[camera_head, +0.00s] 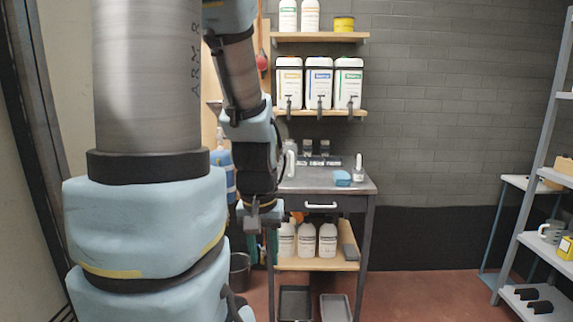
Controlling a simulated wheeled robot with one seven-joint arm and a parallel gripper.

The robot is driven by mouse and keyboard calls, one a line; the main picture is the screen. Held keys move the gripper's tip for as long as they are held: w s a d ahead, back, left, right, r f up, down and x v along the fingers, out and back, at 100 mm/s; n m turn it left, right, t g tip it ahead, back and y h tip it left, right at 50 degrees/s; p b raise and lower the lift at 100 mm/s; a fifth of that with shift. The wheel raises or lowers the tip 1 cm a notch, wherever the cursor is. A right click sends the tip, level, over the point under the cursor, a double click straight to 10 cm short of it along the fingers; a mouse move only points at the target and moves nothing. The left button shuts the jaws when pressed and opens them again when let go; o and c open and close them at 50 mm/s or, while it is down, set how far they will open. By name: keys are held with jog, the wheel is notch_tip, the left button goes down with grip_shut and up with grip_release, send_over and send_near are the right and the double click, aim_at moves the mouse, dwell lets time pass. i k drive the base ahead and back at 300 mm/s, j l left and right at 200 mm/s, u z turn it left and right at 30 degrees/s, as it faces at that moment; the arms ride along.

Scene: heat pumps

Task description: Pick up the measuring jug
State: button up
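A clear, pale jug-like vessel with a handle, which looks like the measuring jug (290,158), stands at the back left of the metal-topped table (325,187). My arm partly hides its left side. My gripper (262,246) points down in front of the table's left side, lower than the tabletop and apart from the jug. Its two greenish fingers stand apart with nothing seen between them.
Small jars (316,147) stand behind the jug; a blue sponge-like block (342,178) and a small white bottle (358,168) are at right. Three canisters (320,85) sit on a shelf above. White bottles (307,240) stand below. A rack (525,215) is at far right.

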aim_at(291, 149)
jog(key=i+j+z, duration=0.25)
jog(key=i+j, duration=0.3)
jog(key=i+j+z, duration=0.2)
jog(key=i+j, duration=0.35)
jog(key=j, duration=0.15)
